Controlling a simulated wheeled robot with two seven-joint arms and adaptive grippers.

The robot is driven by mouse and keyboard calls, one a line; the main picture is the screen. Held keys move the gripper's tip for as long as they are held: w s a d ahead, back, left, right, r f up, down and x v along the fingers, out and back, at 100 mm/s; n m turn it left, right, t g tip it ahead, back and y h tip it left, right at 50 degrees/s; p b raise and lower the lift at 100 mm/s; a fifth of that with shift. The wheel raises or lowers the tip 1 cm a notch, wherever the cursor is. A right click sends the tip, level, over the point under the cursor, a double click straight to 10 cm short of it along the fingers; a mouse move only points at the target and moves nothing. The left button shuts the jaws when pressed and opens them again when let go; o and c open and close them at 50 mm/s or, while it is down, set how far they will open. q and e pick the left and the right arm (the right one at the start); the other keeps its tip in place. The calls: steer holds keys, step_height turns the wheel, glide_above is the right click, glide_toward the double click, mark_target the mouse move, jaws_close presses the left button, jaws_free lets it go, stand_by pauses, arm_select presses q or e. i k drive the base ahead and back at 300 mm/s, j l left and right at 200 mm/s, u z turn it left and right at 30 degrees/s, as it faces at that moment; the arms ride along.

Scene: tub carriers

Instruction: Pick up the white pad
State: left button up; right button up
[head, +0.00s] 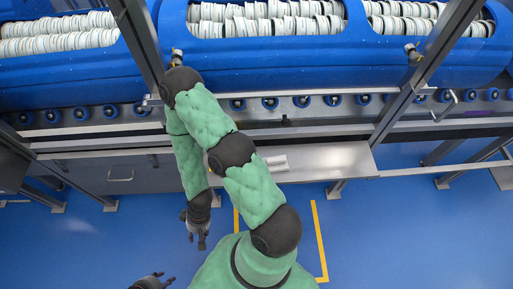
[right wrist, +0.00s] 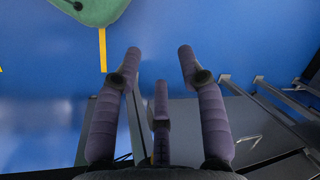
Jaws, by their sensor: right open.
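A small whitish pad (head: 278,163) lies on the grey metal shelf (head: 335,160) in front of the machine, just right of my arm in the head view. My arm may hide its left end. My right gripper (head: 197,238) hangs over the blue floor, below and left of the pad and well apart from it. In the right wrist view its fingers (right wrist: 159,65) are spread with nothing between them. My left gripper (head: 155,279) is at the bottom edge of the head view, partly cut off. Its jaw state is unclear. The pad is not visible in the right wrist view.
Blue tubs (head: 265,50) with rows of white round pieces stand along the back on a roller conveyor (head: 270,103). Slanted metal posts (head: 415,75) rise in front of them. A grey cabinet (head: 120,176) stands at left. The blue floor (head: 400,235) with yellow lines is clear.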

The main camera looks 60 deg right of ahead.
mark_target(278, 162)
steer(key=z, duration=2.35)
